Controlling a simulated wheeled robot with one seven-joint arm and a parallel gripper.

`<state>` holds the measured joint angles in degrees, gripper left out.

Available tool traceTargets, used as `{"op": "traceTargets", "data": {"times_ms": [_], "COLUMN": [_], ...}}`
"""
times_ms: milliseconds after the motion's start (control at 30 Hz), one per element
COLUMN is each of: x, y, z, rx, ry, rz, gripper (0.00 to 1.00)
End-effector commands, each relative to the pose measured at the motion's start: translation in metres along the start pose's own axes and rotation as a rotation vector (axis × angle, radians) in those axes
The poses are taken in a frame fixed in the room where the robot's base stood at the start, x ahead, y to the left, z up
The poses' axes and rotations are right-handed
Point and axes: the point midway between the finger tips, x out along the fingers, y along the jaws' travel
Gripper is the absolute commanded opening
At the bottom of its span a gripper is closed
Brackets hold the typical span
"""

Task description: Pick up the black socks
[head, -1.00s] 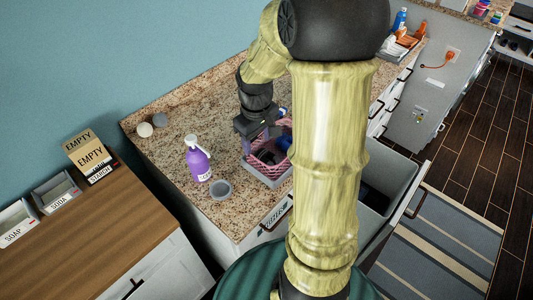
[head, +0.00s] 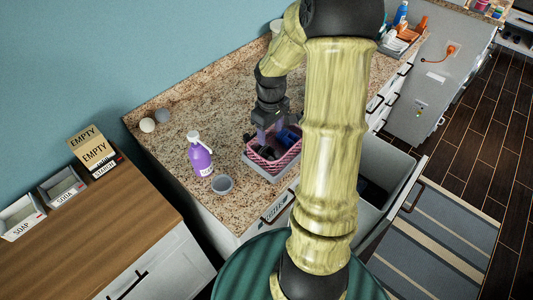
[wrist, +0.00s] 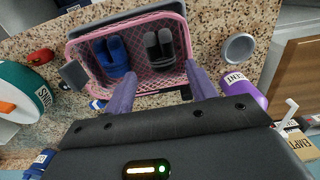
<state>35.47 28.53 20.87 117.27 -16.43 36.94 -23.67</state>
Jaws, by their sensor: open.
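The black socks (wrist: 159,50) lie in a pink mesh basket (wrist: 139,88), beside a pair of blue socks (wrist: 112,55). In the head view the black socks (head: 266,153) show as a dark shape in the basket (head: 262,168), partly hidden by my gripper. The blue socks (head: 288,137) lie to their right. My gripper (head: 272,132) is above the basket. In the wrist view my gripper (wrist: 163,84) has its two purple fingers apart with nothing between them, near the basket's edge.
A purple detergent bottle (head: 200,158) and a small grey bowl (head: 222,184) stand left of the basket on the granite counter (head: 180,110). Two balls (head: 155,120) lie at the back left. An open drawer (head: 385,165) is at the right.

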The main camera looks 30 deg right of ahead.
Motion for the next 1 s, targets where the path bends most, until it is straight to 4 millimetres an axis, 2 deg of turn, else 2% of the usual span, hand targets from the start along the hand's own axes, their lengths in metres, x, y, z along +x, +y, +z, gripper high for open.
{"op": "traceTargets", "data": {"times_ms": [200, 400, 833, 1000], "x": [0.039, 0.067, 0.073, 0.087], "y": [-0.001, 0.0, 0.0, 0.0], "z": [0.0, 0.0, -0.001, -0.002], "rx": [-0.001, 0.001, 0.0, 0.001], "ry": [-0.005, -0.002, -0.001, -0.003], "rz": [-0.003, -0.001, 0.0, -0.002], "gripper": [0.56, 0.56, 0.56, 0.56]}}
